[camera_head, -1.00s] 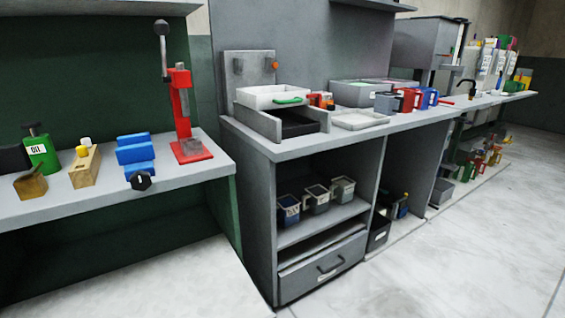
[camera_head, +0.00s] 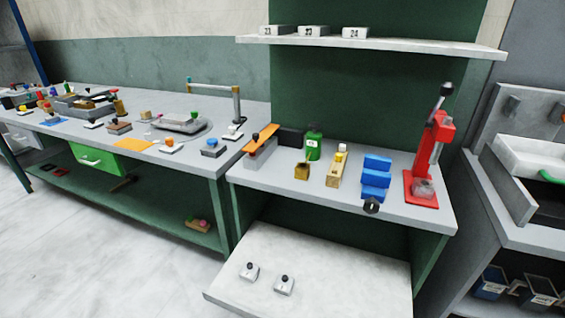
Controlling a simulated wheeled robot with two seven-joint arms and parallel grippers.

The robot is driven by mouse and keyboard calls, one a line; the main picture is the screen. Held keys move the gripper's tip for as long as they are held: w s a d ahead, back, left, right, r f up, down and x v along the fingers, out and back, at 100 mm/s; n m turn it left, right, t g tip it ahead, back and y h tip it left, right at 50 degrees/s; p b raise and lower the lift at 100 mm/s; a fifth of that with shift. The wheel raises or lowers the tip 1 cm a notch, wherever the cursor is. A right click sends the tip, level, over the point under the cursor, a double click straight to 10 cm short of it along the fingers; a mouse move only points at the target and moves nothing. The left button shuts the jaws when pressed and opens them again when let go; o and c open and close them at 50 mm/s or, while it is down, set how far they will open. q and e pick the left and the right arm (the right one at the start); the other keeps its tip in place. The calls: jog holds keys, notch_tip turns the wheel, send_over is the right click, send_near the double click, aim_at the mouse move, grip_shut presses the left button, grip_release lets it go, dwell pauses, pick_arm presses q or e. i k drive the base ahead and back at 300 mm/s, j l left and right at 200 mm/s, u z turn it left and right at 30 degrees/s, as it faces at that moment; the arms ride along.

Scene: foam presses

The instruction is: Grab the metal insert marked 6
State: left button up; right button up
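No marking 6 can be read in the head view. Two small pale metal-looking pieces with dark round knobs sit on the low pale shelf (camera_head: 330,270) under the bench: a left piece (camera_head: 248,271) and a right piece (camera_head: 284,285). They stand apart, and their markings are too small to read. Three light blocks on the upper shelf (camera_head: 420,46) carry dark numbers: a left block (camera_head: 270,31) that seems to read 23, a middle block (camera_head: 313,31) that also seems to read 23, and a right block (camera_head: 355,33) reading 24. Neither of my grippers is in view.
The bench (camera_head: 320,192) holds a red press (camera_head: 432,160), a blue vise (camera_head: 375,180) and a green oil bottle (camera_head: 313,142). A long cluttered table (camera_head: 190,158) stands left. A grey cabinet (camera_head: 500,225) stands right. Free floor (camera_head: 90,260) shows at lower left.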

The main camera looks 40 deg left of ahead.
aim_at(284, 285)
jog(key=u, duration=1.15)
